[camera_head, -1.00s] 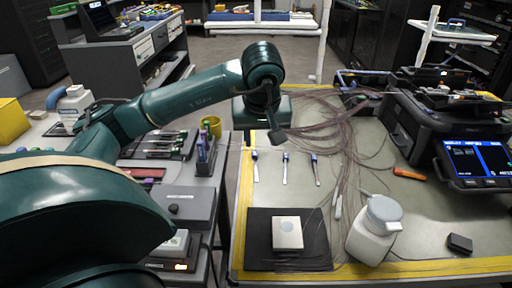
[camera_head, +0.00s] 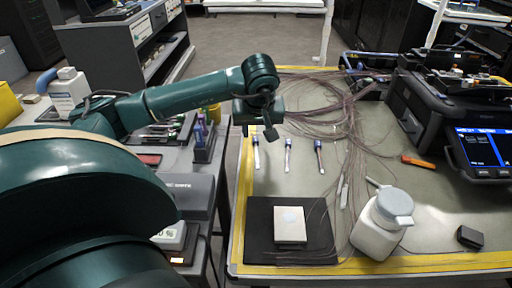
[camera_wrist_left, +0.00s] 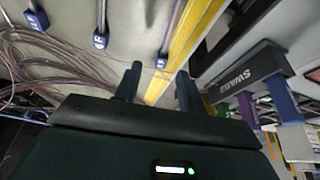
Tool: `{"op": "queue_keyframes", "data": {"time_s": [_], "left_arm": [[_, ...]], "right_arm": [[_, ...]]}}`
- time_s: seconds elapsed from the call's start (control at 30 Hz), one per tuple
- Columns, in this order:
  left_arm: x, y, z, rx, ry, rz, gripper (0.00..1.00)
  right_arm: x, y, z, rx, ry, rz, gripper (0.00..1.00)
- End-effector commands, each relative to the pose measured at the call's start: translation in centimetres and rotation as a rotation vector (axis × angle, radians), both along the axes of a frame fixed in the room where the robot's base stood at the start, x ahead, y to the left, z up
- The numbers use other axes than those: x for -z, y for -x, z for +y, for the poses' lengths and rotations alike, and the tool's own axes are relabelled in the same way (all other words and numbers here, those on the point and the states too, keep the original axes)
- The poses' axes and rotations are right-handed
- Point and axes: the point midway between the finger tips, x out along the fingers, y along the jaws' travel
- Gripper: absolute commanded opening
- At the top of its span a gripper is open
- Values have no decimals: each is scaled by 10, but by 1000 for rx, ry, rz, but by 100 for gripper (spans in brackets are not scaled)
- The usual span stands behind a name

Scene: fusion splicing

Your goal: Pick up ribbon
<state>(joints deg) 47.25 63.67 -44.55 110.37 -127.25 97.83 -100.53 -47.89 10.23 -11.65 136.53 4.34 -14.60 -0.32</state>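Three short ribbons with blue ends lie side by side on the worktable in the head view: a left one (camera_head: 257,157), a middle one (camera_head: 288,160) and a right one (camera_head: 319,161). In the left wrist view, several blue labelled ends show, one (camera_wrist_left: 162,62) just beyond my fingers. My left gripper (camera_head: 268,131) hangs over the table's left part, close to the left ribbon. In the left wrist view its two fingers (camera_wrist_left: 157,86) are apart with nothing seen between them. I cannot tell its exact height above the table. My right gripper is not in view.
A tangle of thin fibres (camera_head: 335,110) covers the back middle of the table. A black mat (camera_head: 260,248) with a pale block (camera_head: 290,224), a white bottle (camera_head: 375,236) and an orange tool (camera_head: 418,162) lie nearby. A splicer with a screen (camera_head: 480,148) stands right. Yellow tape (camera_head: 450,262) edges the table.

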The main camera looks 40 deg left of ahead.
Motion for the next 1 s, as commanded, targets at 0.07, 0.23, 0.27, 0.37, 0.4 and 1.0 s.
{"op": "queue_keyframes", "data": {"time_s": [0.07, 0.23, 0.27, 0.37, 0.4, 1.0], "left_arm": [[14, -2, 6, -2, 0, 5, 40], [32, -8, 12, -1, 1, 0, 40], [33, -9, 13, -1, 1, 0, 40], [35, -9, 13, 0, 1, -1, 40], [35, -9, 13, 0, 1, -1, 40], [34, -9, 13, -1, 1, -1, 1]], "right_arm": [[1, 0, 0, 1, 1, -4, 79], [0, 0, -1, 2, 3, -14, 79], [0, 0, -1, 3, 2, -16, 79], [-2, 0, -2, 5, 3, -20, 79], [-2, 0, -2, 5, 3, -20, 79], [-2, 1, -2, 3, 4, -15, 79]]}}
